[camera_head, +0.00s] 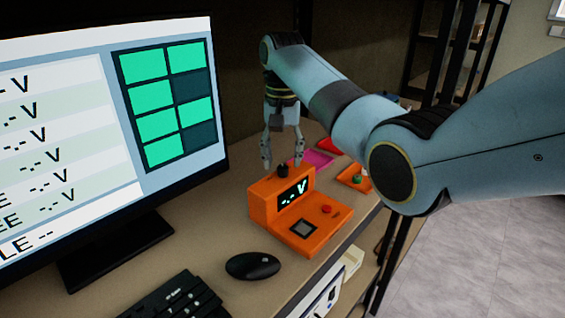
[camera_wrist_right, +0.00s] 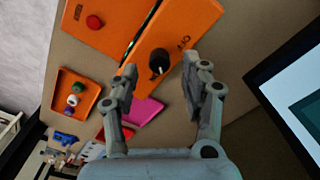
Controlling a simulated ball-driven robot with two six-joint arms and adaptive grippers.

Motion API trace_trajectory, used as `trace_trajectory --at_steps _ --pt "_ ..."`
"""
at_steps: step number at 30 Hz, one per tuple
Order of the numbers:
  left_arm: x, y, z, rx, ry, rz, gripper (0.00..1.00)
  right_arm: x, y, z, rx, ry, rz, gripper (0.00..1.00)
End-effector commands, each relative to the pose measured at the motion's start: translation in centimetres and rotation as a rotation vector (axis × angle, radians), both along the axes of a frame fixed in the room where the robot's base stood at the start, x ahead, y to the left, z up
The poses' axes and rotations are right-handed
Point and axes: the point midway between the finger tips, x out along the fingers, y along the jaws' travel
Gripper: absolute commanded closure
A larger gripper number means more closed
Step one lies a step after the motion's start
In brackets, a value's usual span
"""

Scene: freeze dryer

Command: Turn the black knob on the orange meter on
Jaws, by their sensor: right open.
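The orange meter (camera_head: 262,205) stands on the desk, with a display reading "-.- V" on its front. Its black knob (camera_head: 283,170) sits on top. My right gripper (camera_head: 282,166) is above the meter, pointing down, with its fingers apart. In the right wrist view the black knob (camera_wrist_right: 159,61) lies ahead of the open fingertips (camera_wrist_right: 158,82), roughly centred between them and apart from both. Lettering that seems to include "OFF" is beside the knob on the orange top (camera_wrist_right: 185,30). My left gripper is not in view.
A large monitor (camera_head: 216,120) stands left of the meter. A black mouse (camera_head: 253,266) and keyboard (camera_head: 175,298) lie in front. An orange tray (camera_head: 345,180) with small coloured items and a pink sheet (camera_head: 318,159) lie behind the meter. The desk's right edge is close.

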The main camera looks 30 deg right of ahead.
Motion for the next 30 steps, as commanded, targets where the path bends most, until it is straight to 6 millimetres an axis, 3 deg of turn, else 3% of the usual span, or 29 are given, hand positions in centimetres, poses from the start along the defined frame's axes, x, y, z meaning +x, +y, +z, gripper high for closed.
trace_trajectory --at_steps 6,10,30 --pt "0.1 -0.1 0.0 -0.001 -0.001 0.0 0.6 0.1 0.0 3.9 0.0 -0.004 0.0 0.53" --pt "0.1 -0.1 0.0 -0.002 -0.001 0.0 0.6 0.0 0.0 5.0 0.0 0.0 -0.001 0.53" --pt "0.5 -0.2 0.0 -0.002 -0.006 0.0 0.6 0.0 0.0 5.3 0.0 0.0 0.0 0.53"
